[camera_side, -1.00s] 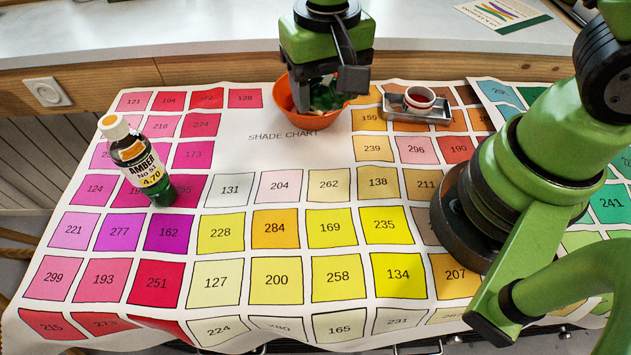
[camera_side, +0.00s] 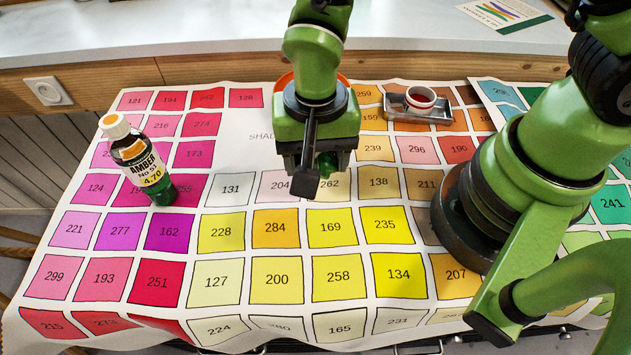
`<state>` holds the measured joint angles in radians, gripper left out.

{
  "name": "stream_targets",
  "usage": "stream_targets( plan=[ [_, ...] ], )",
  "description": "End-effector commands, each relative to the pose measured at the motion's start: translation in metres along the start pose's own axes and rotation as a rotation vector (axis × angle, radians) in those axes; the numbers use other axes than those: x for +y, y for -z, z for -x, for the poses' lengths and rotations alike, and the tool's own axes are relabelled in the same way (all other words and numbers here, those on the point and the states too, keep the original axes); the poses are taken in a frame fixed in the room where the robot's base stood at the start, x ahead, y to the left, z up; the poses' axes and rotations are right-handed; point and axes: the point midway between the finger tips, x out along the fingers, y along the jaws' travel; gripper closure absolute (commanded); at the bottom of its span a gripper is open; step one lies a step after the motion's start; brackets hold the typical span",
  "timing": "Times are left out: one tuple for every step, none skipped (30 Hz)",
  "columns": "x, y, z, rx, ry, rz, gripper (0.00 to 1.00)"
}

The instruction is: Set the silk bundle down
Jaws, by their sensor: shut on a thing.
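My gripper (camera_side: 314,178) is over the chart near the 204 and 262 squares, in front of the orange bowl. It points down and is shut on the silk bundle, which the fingers and gripper body hide almost wholly. I cannot tell how high above the chart it is held. The orange bowl (camera_side: 284,79) stands at the back of the chart. My arm covers most of it, and only parts of its rim show.
A tilted-looking amber bottle (camera_side: 146,170) with an orange and white cap stands at the left. A metal tray (camera_side: 429,116) with a small red-filled cup (camera_side: 419,97) is at the back right. The shade chart (camera_side: 230,275) is clear in front of my gripper.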

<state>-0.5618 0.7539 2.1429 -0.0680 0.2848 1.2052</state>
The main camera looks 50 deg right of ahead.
Motion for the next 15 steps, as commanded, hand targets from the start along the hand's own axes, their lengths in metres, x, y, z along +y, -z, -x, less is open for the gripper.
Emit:
stream_targets(
  plan=[
    [0.001,0.0,-0.009,-0.001,-0.005,0.001,0.64],
    [0.001,0.0,-0.013,-0.001,-0.004,0.001,0.64],
    [0.001,0.0,-0.017,-0.001,-0.003,0.0,0.64],
    [0.0,0.0,-0.019,-0.001,-0.001,0.0,0.64],
    [0.0,0.0,-0.021,-0.001,-0.001,0.0,0.64],
    [0.0,0.0,-0.024,-0.001,-0.002,0.0,0.64],
    [0.0,0.0,-0.028,-0.001,-0.002,0.0,0.64],
    [0.0,0.0,-0.032,-0.001,-0.002,0.0,0.64],
    [0.001,0.0,-0.038,-0.002,-0.003,0.0,0.64],
    [0.001,0.0,-0.042,-0.002,-0.003,-0.001,0.64],
    [0.0,0.0,-0.046,-0.002,-0.002,-0.001,0.64],
    [0.0,0.0,-0.051,-0.002,-0.002,0.0,0.64],
    [0.0,0.0,-0.054,-0.002,-0.002,0.0,0.64],
    [0.0,0.0,-0.057,-0.002,-0.001,0.0,0.64],
    [0.0,0.0,-0.059,-0.001,0.0,0.0,0.64]
  ],
)
